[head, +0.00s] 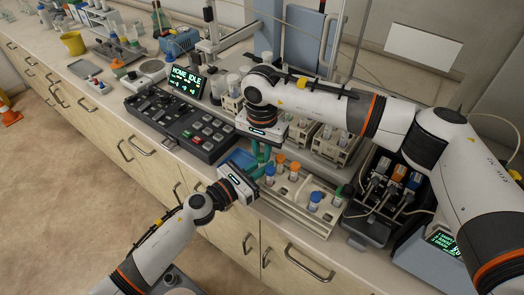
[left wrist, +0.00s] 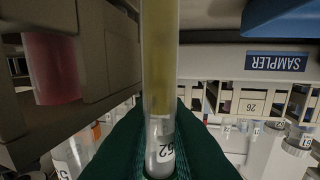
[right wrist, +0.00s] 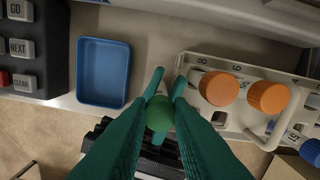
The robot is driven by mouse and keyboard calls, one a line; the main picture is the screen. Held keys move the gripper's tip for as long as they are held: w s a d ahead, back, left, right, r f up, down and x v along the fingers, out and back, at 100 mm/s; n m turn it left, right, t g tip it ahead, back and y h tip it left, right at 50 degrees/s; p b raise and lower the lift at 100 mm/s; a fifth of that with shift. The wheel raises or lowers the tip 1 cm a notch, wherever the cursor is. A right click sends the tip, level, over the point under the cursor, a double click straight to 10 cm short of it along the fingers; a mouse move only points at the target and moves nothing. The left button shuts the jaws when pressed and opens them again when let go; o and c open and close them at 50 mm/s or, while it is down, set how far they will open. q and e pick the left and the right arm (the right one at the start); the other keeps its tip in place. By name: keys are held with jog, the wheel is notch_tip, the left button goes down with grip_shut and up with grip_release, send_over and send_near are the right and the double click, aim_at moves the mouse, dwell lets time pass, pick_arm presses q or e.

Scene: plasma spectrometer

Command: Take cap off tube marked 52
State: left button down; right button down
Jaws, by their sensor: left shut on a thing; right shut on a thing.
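A clear tube (left wrist: 160,60) with yellow contents stands between my left gripper's green fingers (left wrist: 160,160) in the left wrist view. Its white label (left wrist: 165,152) is partly readable and seems to show 52. The left gripper (head: 258,172) is shut on this tube in front of the rack. My right gripper (right wrist: 166,88) is shut on a round green cap (right wrist: 159,115), seen from above. In the head view the right gripper (head: 262,152) is just above the left one. Whether the cap still touches the tube is hidden.
A white rack (head: 290,205) beside the grippers holds tubes with orange and blue caps. A blue tray (right wrist: 103,72) lies left of it, beside the button panel (head: 185,125). Sampler racks (head: 333,150) and a dark device with cables (head: 380,195) stand behind and to the right.

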aim_at(262, 155)
jog(key=shift+r, duration=0.8)
jog(key=shift+r, duration=2)
pick_arm(q)
jog(key=c, duration=1.3)
grip_release()
jog(key=shift+c, duration=0.2)
jog(key=shift+s+a, duration=0.1)
